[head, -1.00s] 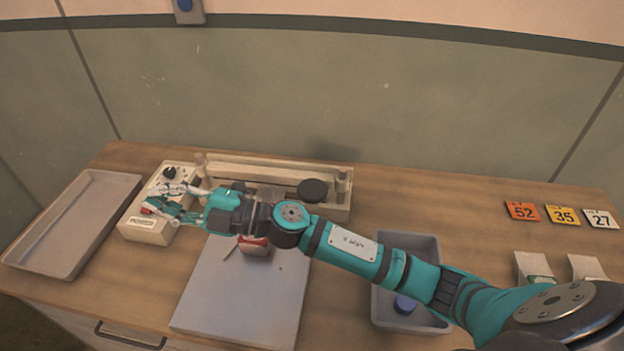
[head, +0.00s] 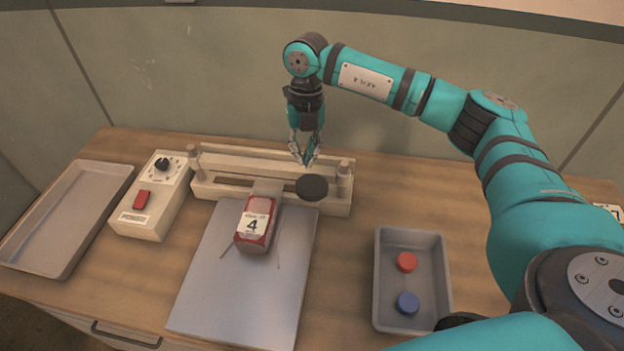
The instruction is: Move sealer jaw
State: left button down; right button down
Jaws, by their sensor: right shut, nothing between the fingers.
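The sealer (head: 230,191) is a long cream-coloured bar unit at the back of the table. Its jaw (head: 245,156) is the upper bar along the back, between two posts, and looks raised. A round black knob (head: 312,187) sits at the front right of the sealer. A red pouch with a white label "4" (head: 256,226) lies before it, its pale end reaching into the sealer. My right gripper (head: 306,160) points down over the right part of the sealer, behind the knob, shut and empty. I cannot tell if it touches the bar. My left gripper is not in view.
A control box (head: 152,198) with a black dial and red switch stands left of the sealer. A grey board (head: 215,290) lies under the pouch. An empty tray (head: 62,225) is at far left. A grey bin (head: 382,275) at right holds red and blue caps.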

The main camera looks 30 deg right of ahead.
aim_at(312, 184)
jog(key=shift+d+r+h, duration=0.3)
jog(key=shift+d+r, duration=0.1)
jog(key=shift+d, duration=0.45)
jog(key=shift+f, duration=0.1)
jog(key=shift+s+a+f+b, duration=0.15)
jog(key=shift+f+b, duration=0.9)
jog(key=shift+f, duration=0.7)
jog(key=shift+s+f+b, duration=0.15)
jog(key=shift+f+b, duration=0.85)
jog(key=shift+f, duration=0.7)
